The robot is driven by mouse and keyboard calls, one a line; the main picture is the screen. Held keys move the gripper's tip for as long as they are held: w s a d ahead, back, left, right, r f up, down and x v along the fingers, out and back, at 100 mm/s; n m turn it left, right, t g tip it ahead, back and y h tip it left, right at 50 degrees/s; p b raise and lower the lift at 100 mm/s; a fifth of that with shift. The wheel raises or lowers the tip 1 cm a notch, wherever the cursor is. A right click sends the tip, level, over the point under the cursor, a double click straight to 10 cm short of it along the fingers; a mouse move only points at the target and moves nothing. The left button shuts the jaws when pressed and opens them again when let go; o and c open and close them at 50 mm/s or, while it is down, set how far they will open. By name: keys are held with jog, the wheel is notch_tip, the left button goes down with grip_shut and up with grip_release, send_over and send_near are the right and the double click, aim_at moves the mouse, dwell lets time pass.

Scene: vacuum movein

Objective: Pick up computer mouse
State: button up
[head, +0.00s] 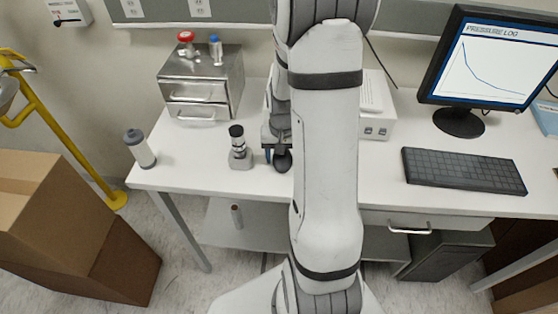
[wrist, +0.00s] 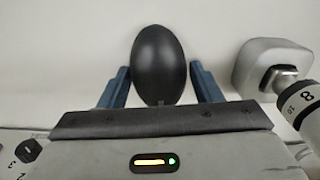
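The computer mouse (wrist: 159,66) is a dark, oval shape, lying on the white table (head: 205,180). In the wrist view it sits between the two blue fingers of my gripper (wrist: 160,88), with a narrow gap on each side. The fingers are open around its near part, and its far end reaches beyond the fingertips. In the head view the mouse (head: 283,160) shows just below my gripper (head: 275,152), left of my arm. My arm hides the area to the right of it.
A small grey device with a black knob (head: 239,150) stands close left of the mouse; it shows at right in the wrist view (wrist: 268,62). A grey bottle (head: 140,148), metal box (head: 200,85), keyboard (head: 463,170) and monitor (head: 490,60) stand on the table.

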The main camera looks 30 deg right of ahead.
jog(key=c, duration=0.6)
